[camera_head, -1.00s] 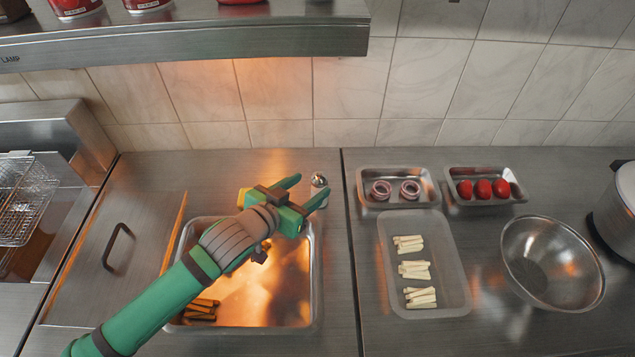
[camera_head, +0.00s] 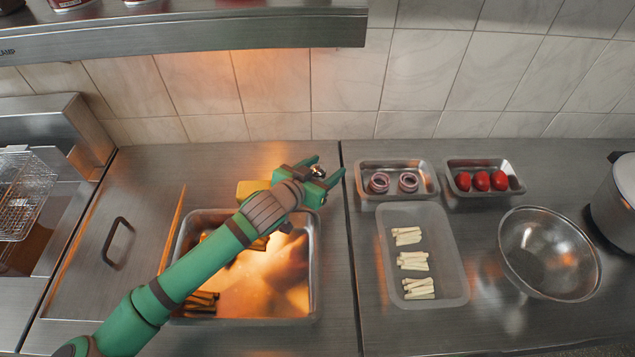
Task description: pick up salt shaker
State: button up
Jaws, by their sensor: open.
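The salt shaker (camera_head: 318,171) is small, with a shiny metal top. It stands on the steel counter behind the fry pan, near the seam between the counter sections. My gripper (camera_head: 326,170) is open, with one green finger on each side of the shaker's top. The shaker's lower part is hidden by my gripper. I cannot tell whether either finger touches it.
Below my arm is a metal pan (camera_head: 315,285) with some fries. A yellow block (camera_head: 250,190) is just left of my gripper. To the right are a tray of onion rings (camera_head: 365,192), a tray of tomatoes (camera_head: 515,186), a tray of cut sticks (camera_head: 450,285) and a bowl (camera_head: 549,252). A shelf (camera_head: 200,32) hangs above.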

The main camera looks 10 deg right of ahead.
aim_at(319, 172)
jog(key=c, duration=1.3)
jog(key=shift+r, duration=0.5)
jog(key=s+r, duration=0.1)
jog(key=r, duration=0.1)
jog(key=s+a+r, duration=0.1)
jog(key=r, duration=0.2)
jog(key=s+a+r, duration=0.1)
jog(key=r, duration=0.1)
jog(key=shift+s+a+r, duration=0.15)
jog(key=shift+s, duration=0.2)
jog(key=v, duration=0.3)
jog(key=s+d+v, duration=0.1)
jog(key=v, duration=0.3)
jog(key=d+v, duration=0.1)
jog(key=v, duration=0.2)
jog(key=shift+s+a+r, duration=0.15)
jog(key=shift+s+r, duration=0.25)
jog(key=shift+r, duration=0.05)
